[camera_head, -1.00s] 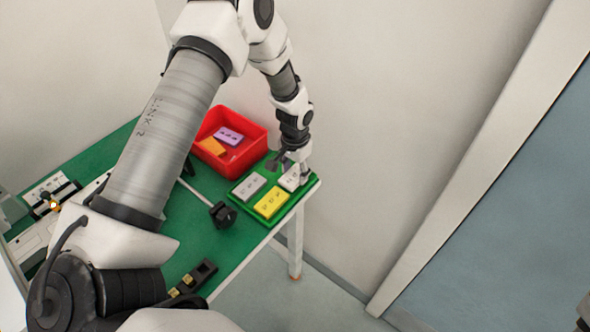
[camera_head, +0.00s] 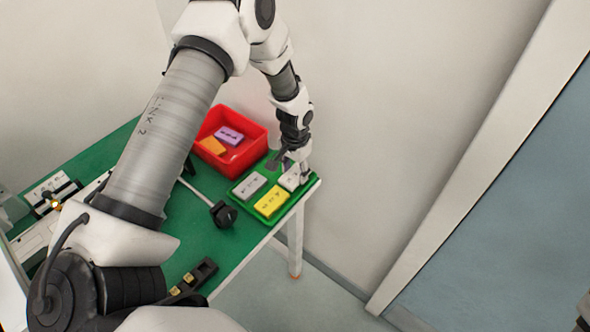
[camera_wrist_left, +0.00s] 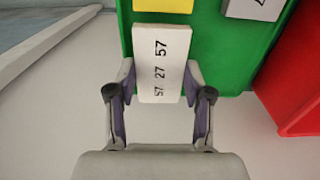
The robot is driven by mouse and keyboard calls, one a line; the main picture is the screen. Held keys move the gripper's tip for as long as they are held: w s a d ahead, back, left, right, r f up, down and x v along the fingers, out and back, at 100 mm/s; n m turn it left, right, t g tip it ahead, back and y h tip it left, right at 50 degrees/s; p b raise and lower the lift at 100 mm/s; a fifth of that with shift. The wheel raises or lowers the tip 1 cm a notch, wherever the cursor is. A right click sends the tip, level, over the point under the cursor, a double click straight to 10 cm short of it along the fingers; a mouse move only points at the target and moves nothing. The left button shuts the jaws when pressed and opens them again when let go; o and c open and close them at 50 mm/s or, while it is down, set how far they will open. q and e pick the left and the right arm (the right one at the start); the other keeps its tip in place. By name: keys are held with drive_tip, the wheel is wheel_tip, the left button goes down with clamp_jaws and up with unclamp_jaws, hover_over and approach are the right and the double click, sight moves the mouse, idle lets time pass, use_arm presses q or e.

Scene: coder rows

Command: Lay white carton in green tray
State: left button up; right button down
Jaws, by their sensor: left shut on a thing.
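The white carton (camera_wrist_left: 162,62) shows in the left wrist view between my left gripper's fingers (camera_wrist_left: 160,97), with printed numbers on its face. My left gripper (camera_head: 297,180) is shut on the carton (camera_head: 288,182), which is at the right back part of the green tray (camera_head: 244,199) in the head view. The fingers hide part of it there, and I cannot tell whether it touches the tray floor. The tray (camera_wrist_left: 213,58) also holds a grey carton (camera_head: 250,186) and a yellow carton (camera_head: 271,202). My right gripper is not clearly seen.
A red bin (camera_head: 258,137) with a purple carton (camera_head: 229,136) and an orange carton (camera_head: 212,146) stands just behind the tray. The green table (camera_head: 200,235) ends right beside the tray. A black device (camera_head: 222,214) stands left of the tray. A wall rises behind.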

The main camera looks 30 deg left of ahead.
use_arm(q)
drive_tip(key=shift+f, duration=0.55)
idle(0.5)
drive_tip(key=o, duration=0.9)
wheel_tip(320, 180, up, 12)
drive_tip(key=shift+f, duration=0.1)
